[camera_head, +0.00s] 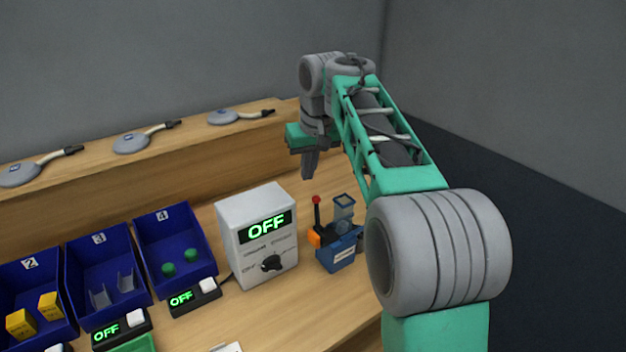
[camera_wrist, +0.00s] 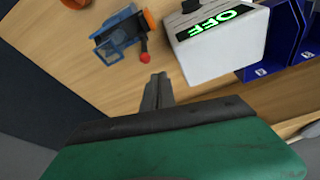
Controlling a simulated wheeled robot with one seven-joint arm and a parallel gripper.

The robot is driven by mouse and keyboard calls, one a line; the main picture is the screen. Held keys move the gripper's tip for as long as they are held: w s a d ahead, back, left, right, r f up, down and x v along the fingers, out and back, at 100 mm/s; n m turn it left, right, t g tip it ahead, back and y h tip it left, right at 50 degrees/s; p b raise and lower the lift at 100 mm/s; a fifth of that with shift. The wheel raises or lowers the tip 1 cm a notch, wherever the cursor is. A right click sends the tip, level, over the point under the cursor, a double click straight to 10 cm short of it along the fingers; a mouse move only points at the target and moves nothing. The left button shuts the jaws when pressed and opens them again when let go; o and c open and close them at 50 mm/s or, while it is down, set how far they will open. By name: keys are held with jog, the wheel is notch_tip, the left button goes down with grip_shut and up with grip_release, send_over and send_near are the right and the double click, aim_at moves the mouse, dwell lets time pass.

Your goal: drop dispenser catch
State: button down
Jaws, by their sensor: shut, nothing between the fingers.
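A small blue dispenser (camera_head: 338,254) with a clear hopper, a red-knobbed lever and an orange part stands on the bench, right of a white control box. It also shows in the wrist view (camera_wrist: 118,37), with its red knob (camera_wrist: 144,57) toward my gripper. My gripper (camera_head: 309,176) is shut and empty, pointing down above the bench behind the dispenser and the white box. In the wrist view its closed fingers (camera_wrist: 158,78) are apart from both. I cannot tell what the dispenser's hopper holds.
The white box (camera_head: 232,240) reads OFF and has a black dial. Blue bins numbered 2, 3 and 4 (camera_head: 150,240) stand to its left, holding yellow blocks, clear pieces and green pieces. Small OFF displays sit before them. A raised wooden shelf (camera_head: 90,152) at the back carries grey paddle-like tools.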

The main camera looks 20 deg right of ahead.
jog(key=w, duration=0.1)
jog(key=w+d+r, duration=0.1)
jog(key=w, duration=0.2)
jog(key=shift+w+d+r, duration=0.1)
jog(key=shift+d+r, duration=0.25)
jog(key=shift+d, duration=0.05)
jog(key=b, duration=0.2)
send_over(317, 213)
jog(key=w, duration=0.3)
notch_tip(317, 213, down, 10)
jog(key=r, duration=0.1)
jog(key=shift+a+f, duration=0.15)
jog(key=shift+f, duration=0.05)
jog(key=shift+s+f+b, duration=0.1)
jog(key=shift+s+b, duration=0.05)
jog(key=shift+b, duration=0.35)
